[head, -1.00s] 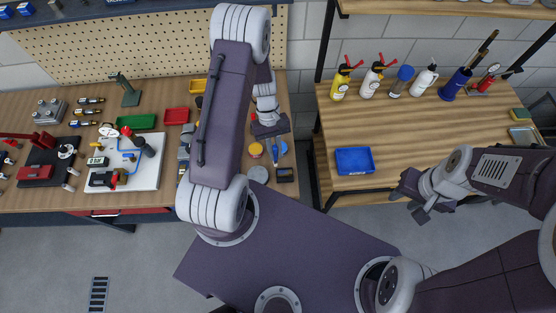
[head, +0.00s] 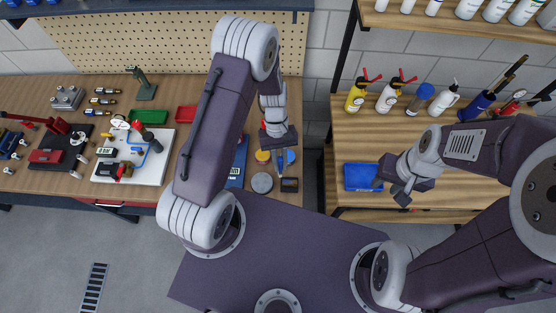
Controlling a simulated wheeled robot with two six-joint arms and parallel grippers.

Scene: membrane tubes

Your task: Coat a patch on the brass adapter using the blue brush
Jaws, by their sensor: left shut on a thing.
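My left gripper (head: 279,146) points down over the right end of the left bench. It is shut on a slim blue item (head: 281,161), seemingly the blue brush, whose lower end points down between small round containers. Whether its tip touches anything is too small to tell. Several small brass-and-dark fittings (head: 103,91) lie in a column at the left of this bench; I cannot tell which, if any, is the brass adapter. My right gripper (head: 398,187) hangs at the right edge of the blue tray (head: 358,184) on the right bench; its finger gap is unclear.
A white board with a gauge and blue tubing (head: 160,160) stands mid-left. A grey round lid (head: 262,183), an orange-topped pot (head: 262,156) and a dark box (head: 290,185) surround the brush. Bottles (head: 387,103) line the right bench's back. My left arm hides part of the left bench.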

